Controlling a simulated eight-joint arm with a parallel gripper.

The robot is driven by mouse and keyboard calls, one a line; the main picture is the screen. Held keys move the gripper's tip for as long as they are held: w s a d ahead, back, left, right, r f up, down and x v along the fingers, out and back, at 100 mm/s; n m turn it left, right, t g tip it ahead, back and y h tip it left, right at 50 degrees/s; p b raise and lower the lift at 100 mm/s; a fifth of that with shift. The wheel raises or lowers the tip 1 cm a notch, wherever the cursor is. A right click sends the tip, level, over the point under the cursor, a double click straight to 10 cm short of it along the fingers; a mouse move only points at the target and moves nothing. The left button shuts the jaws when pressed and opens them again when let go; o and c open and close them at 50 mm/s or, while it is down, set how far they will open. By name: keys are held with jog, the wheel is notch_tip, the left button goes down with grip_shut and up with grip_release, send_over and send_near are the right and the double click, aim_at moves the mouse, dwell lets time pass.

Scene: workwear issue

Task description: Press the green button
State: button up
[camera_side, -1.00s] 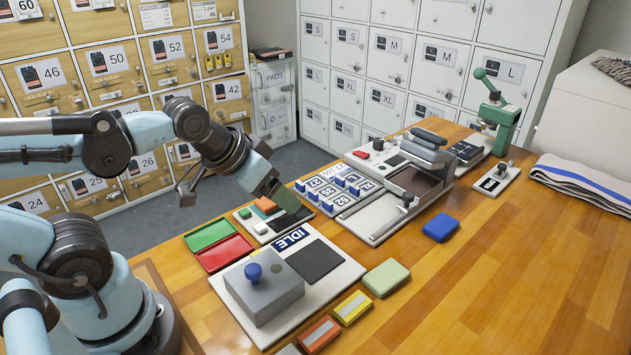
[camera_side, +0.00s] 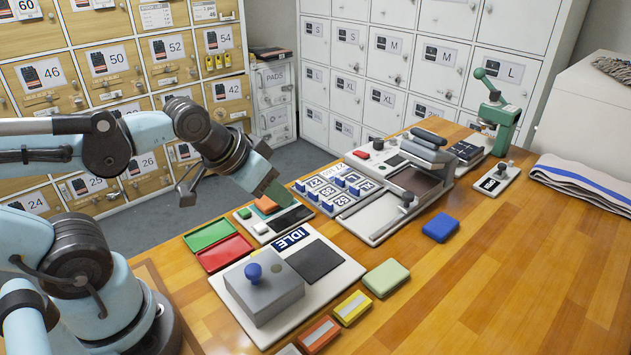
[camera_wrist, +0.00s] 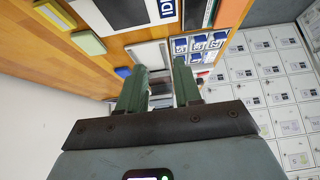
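The small green button (camera_side: 245,213) is on a white panel (camera_side: 258,238), left of an orange block (camera_side: 266,204) and a dark screen (camera_side: 293,218). My gripper (camera_side: 277,190) is above and behind this panel in the side view, to the right of the green button and apart from it. In the wrist view my gripper (camera_wrist: 160,82) shows two green fingers standing apart with nothing between them. I cannot make out the green button in the wrist view.
A grey box with a blue knob (camera_side: 254,272) stands nearby on the IDLE board. The wooden table is clear at front right.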

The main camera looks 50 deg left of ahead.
grip_shut()
dwell(1.3)
